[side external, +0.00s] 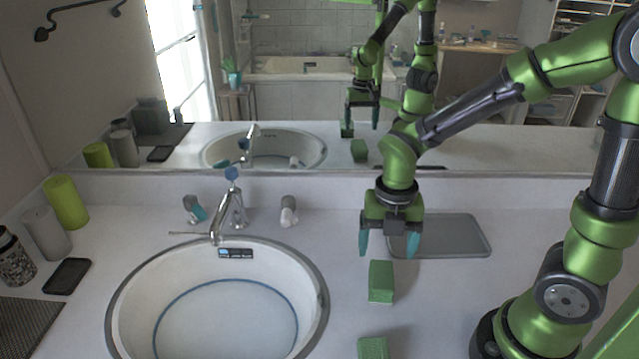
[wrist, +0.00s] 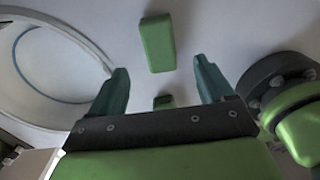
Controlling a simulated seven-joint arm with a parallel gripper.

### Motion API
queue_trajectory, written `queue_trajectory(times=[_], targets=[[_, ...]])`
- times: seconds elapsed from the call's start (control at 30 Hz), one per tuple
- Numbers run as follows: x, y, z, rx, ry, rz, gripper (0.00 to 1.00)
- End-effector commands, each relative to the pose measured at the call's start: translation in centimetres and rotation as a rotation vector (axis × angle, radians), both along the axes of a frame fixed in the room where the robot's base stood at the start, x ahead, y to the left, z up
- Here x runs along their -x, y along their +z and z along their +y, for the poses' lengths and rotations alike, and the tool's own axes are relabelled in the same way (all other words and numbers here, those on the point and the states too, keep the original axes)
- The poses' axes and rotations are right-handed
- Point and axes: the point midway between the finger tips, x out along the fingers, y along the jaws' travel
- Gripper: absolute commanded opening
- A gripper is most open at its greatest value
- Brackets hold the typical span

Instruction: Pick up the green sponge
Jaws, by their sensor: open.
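Two green blocks are on the white counter, and I cannot tell for sure which one is the sponge. One is a plain upright-looking block (side external: 381,281) right of the basin; the other, with a textured top (side external: 373,347), is nearer the camera and cut off by the frame's bottom edge. My gripper (side external: 388,250) points down above the counter, open and empty, behind the plain block in the side view. In the wrist view, one green block (wrist: 157,42) lies beyond the fingertips. Another (wrist: 163,101) shows between the fingers, partly hidden by my gripper's body.
A round sink basin (side external: 316,276) with a faucet (side external: 234,212) is to the left. A flat grey tray (side external: 462,238) lies behind and right of my gripper. A mirror runs along the back. Cups and a dark phone-like slab (side external: 67,277) are far left.

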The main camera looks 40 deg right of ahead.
Motion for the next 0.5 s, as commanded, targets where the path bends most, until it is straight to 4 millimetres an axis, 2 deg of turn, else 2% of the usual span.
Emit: queue_trajectory(times=[0.1,0.37,0.5], targets=[[0.1,-2.2,0.0,-0.001,-0.001,0.006,0.81],[0.0,-4.2,0.0,0.0,-0.002,0.001,0.81],[0.2,-6.3,0.1,0.001,-0.001,0.007,0.81]])
